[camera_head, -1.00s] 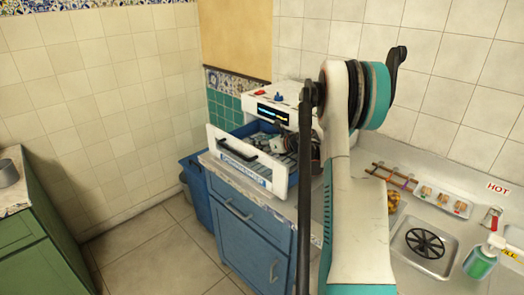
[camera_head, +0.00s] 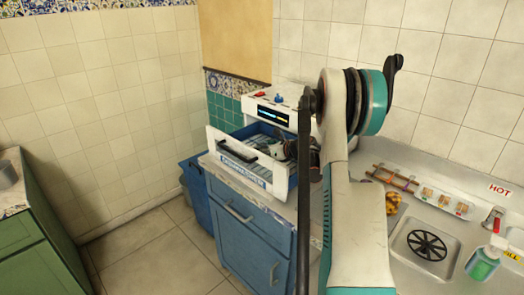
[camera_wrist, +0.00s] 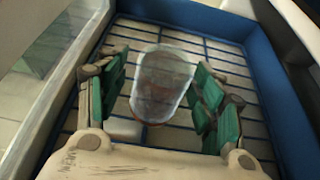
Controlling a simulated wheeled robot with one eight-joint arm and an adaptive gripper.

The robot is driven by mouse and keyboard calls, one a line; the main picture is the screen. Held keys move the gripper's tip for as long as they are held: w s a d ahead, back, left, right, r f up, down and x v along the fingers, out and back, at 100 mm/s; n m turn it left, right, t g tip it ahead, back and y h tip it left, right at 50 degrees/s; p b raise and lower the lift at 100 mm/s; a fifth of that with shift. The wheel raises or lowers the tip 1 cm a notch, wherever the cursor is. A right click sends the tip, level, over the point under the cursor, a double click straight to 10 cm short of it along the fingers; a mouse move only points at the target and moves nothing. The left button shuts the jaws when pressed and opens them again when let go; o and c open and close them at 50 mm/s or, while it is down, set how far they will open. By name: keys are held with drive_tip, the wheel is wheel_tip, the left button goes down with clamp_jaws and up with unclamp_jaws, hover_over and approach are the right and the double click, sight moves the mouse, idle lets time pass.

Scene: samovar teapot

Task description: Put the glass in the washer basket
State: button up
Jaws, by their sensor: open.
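The glass (camera_wrist: 162,88) is clear and shows in the wrist view between the two green-padded fingers of my gripper (camera_wrist: 160,74). The gripper is open, with a visible gap between the glass and the finger pads. The glass is over the slatted floor of the washer basket, whose blue wall (camera_wrist: 262,80) runs along the back and right. Whether the glass is upright or tilted is hard to tell. In the head view the basket is the pulled-out drawer with a white front (camera_head: 238,165); my gripper is inside it, and the glass cannot be made out there.
The white washer housing (camera_head: 270,105) stands behind the drawer, above a blue cabinet (camera_head: 245,235). A green cabinet (camera_head: 35,245) stands at the left. Floor between is clear.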

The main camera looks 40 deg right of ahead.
drive_tip(key=p+v, duration=0.3)
drive_tip(key=v, duration=0.9)
drive_tip(key=shift+r, duration=0.15)
idle(0.7)
